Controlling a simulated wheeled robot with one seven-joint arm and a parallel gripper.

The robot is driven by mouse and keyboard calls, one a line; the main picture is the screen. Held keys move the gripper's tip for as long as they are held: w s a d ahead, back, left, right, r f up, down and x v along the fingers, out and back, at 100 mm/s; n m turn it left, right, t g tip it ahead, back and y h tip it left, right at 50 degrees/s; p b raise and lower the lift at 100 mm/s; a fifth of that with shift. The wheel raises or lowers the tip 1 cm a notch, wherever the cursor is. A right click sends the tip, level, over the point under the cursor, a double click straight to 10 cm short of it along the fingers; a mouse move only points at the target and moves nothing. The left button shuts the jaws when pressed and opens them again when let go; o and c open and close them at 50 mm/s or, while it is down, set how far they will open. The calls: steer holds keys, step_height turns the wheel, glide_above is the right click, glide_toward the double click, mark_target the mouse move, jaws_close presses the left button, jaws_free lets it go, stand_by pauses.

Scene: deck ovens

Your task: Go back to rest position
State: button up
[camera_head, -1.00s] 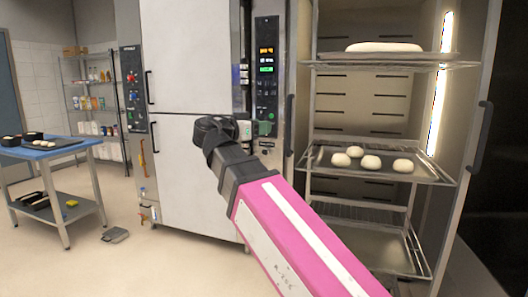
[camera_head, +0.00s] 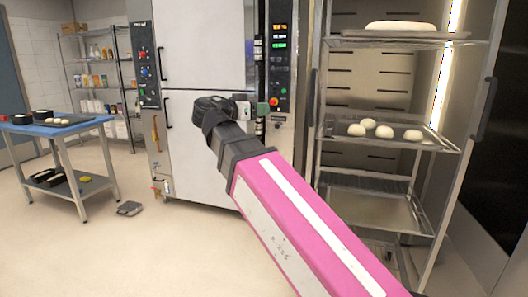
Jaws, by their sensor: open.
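My pink arm reaches from the lower right up to the middle of the head view. Its dark end, my gripper (camera_head: 214,106), is seen from behind in front of the white oven door (camera_head: 203,125). The fingertips are hard to make out. I see nothing held in it. The gripper appears apart from the oven, though the exact gap is hard to judge.
An open cabinet at right holds a middle tray (camera_head: 345,142) with several dough pieces (camera_head: 384,131) and a top tray (camera_head: 350,34) with a loaf (camera_head: 401,26). A blue table (camera_head: 55,130) stands left, with a scale (camera_head: 130,208) on the floor.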

steer(key=w+d+f+n+g+y, duration=0.2)
steer(key=d+f, duration=0.2)
steer(key=f, duration=0.6)
steer(key=w+d+f+n+g+y, duration=0.1)
steer(key=w+d+f+n, duration=0.15)
steer(key=f, duration=0.65)
steer(key=w+d+f+n+g+y, duration=0.2)
steer(key=d+f, duration=0.3)
steer(key=f, duration=0.5)
steer(key=s+d+f+n+g+y, duration=0.1)
steer(key=s+d+f+g+y, duration=0.1)
steer(key=f, duration=0.7)
steer(key=s+d+f+n+g+y, duration=0.1)
steer(key=s+d+f+g+y, duration=0.1)
steer(key=f, duration=0.8)
steer(key=s+d+f+n+g+y, duration=0.1)
steer(key=s+d+f+y, duration=0.3)
steer(key=f, duration=0.6)
steer(key=shift+s+d+g+y, duration=0.3)
steer(key=shift+s+d+g, duration=0.2)
steer(key=shift+s+d, duration=0.25)
